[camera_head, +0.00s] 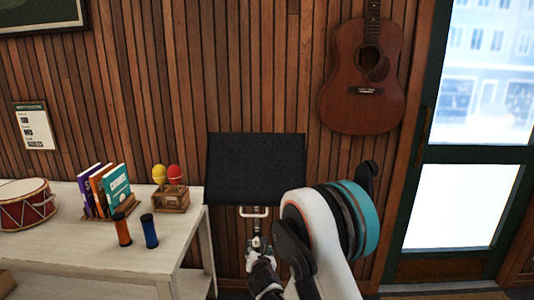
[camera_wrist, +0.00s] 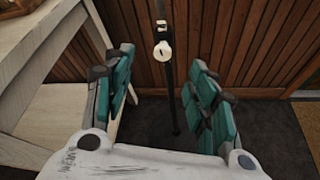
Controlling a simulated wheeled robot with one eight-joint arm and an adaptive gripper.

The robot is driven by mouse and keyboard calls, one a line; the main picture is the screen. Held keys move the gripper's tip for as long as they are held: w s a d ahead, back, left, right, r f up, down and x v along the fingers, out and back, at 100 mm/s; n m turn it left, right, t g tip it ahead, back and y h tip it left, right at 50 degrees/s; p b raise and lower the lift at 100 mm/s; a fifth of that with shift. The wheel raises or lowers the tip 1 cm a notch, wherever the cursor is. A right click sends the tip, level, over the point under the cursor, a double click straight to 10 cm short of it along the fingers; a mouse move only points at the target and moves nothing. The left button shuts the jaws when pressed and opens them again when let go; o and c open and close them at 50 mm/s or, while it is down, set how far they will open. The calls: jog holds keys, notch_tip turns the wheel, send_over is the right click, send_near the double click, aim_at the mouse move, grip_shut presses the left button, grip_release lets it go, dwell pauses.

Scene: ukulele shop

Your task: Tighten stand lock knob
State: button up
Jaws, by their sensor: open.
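The music stand (camera_head: 255,165) has a black perforated desk and stands in front of the wood-slat wall. Its thin dark pole (camera_wrist: 170,90) runs down to the floor in the wrist view. A pale round lock knob (camera_wrist: 162,51) sits on the pole, below a small pale bracket (camera_wrist: 162,27). My gripper (camera_wrist: 163,68) is open, with teal-padded fingers spread left and right of the pole's line. The knob shows in the gap, apart from both fingers. In the head view my arm hides the lower part of the stand.
A white table (camera_head: 110,258) is close on the left, holding a drum (camera_head: 27,207), books (camera_head: 105,192), maracas (camera_head: 170,188) and two shakers (camera_head: 136,230). A guitar (camera_head: 362,85) hangs on the wall. A glass door (camera_head: 465,150) is at the right.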

jog(key=s+d+r+m+g+h, duration=0.1)
jog(key=s+d+r+m+g, duration=0.1)
jog(key=s+d+r+m, duration=0.8)
jog(key=s+d+r+m+g+h, duration=0.1)
jog(key=s+d+r+m, duration=0.5)
jog(key=r, duration=0.6)
jog(key=s+d+m+g, duration=0.2)
jog(key=s+m, duration=0.6)
jog(key=s, duration=0.5)
jog(key=s+d+m+g, duration=0.1)
jog(key=s+d+m, duration=0.4)
jog(key=s+m, duration=0.4)
jog(key=s, duration=0.5)
jog(key=shift+g+y, duration=0.3)
jog(key=shift+g, duration=0.1)
